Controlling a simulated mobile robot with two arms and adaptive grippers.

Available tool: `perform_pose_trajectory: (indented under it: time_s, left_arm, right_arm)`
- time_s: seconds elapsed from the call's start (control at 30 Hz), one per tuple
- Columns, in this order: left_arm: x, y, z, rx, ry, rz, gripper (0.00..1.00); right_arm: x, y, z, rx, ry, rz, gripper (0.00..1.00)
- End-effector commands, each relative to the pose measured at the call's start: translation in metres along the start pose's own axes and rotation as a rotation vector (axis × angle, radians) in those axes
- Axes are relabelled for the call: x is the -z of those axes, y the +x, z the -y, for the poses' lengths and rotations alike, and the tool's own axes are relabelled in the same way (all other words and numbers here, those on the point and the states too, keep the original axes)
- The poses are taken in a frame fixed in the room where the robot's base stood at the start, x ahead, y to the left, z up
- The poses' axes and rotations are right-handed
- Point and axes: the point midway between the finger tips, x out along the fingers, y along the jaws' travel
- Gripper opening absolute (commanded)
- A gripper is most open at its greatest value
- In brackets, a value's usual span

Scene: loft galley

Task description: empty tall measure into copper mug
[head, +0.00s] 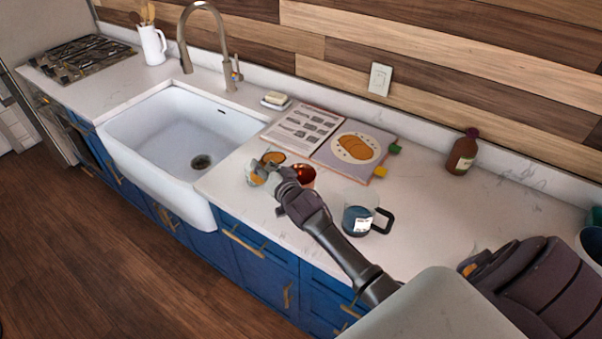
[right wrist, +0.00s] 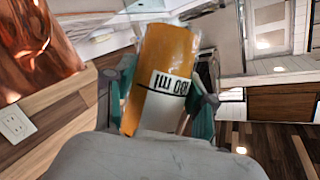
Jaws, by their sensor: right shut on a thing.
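My right gripper (head: 268,174) is shut on a clear measure with orange contents (head: 256,179), just left of the copper mug in the head view. The right wrist view shows the measure (right wrist: 165,65) between the fingers of the right gripper (right wrist: 160,100), with a black-on-white volume label. The shiny copper mug (head: 304,173) stands on the counter, partly hidden by my gripper. It also shows large at the left of the right wrist view (right wrist: 40,45). I cannot tell the measure's exact tilt or whether anything flows. My left gripper is not in view.
A clear measure with blue contents and a black handle (head: 358,218) stands near the counter's front, beside my right forearm. An open cookbook (head: 305,128) lies behind the copper mug. A brown bottle (head: 462,153) stands at the back. The sink (head: 150,120) is left.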

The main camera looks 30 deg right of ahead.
Motion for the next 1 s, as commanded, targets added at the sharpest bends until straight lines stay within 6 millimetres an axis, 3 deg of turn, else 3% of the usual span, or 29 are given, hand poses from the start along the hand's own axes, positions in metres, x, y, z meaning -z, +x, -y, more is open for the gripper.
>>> perform_pose_trajectory:
  time_s: [1.0]
  left_arm:
    - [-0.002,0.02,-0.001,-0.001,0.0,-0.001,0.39]
  right_arm:
    - [0.0,0.0,-0.001,0.053,0.126,-0.033,0.1]
